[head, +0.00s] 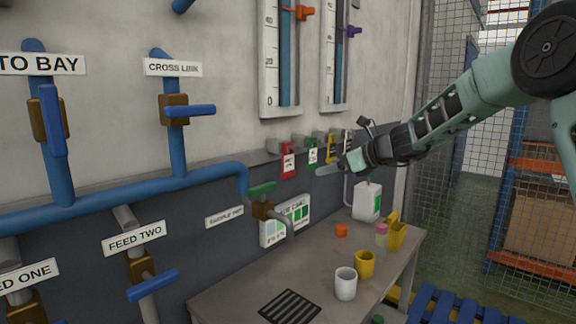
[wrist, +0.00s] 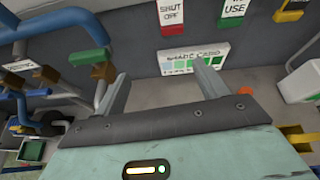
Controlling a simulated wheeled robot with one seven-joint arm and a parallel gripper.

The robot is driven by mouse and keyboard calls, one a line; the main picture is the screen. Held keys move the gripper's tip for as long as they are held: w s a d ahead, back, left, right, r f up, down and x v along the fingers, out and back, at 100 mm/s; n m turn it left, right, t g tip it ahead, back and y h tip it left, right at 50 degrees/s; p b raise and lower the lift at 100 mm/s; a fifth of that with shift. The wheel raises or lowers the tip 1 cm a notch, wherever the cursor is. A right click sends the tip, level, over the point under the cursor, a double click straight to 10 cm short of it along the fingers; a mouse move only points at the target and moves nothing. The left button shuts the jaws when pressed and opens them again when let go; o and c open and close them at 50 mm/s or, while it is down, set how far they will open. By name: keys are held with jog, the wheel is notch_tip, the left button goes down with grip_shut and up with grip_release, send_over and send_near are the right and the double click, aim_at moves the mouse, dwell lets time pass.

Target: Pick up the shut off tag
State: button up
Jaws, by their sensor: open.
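The red shut off tag (head: 288,163) hangs on the wall ledge above the bench, left of a green tag. In the wrist view the shut off tag (wrist: 171,14) is at the top edge, partly cut off, with its white "SHUT OFF" label showing. My gripper (wrist: 163,80) is open and empty, its two fingers apart and pointing toward the wall below the tag. In the head view my gripper (head: 328,168) is to the right of the shut off tag and apart from it in the picture.
A green "in use" tag (head: 312,153) and yellow tags (head: 331,147) hang close by on the right. A tap with green handle (head: 262,188) and a shade card (head: 298,214) are below. The bench (head: 225,295) bears a white jug (head: 367,200), cups and a drain grate.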

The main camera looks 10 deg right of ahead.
jog(key=w+d+m, duration=0.1)
jog(key=d, duration=0.1)
jog(key=p, duration=0.5)
send_near(291, 174)
jog(key=x, duration=0.3)
jog(key=p+x, duration=0.3)
jog(key=x, duration=0.1)
jog(key=shift+a+r, duration=0.15)
jog(key=shift+r, duration=0.05)
jog(key=shift+w+a+f+p, duration=0.3)
jog(key=shift+w+a+f, duration=0.05)
jog(key=shift+w+f, duration=0.1)
jog(key=shift+t, duration=0.3)
jog(key=c, duration=1)
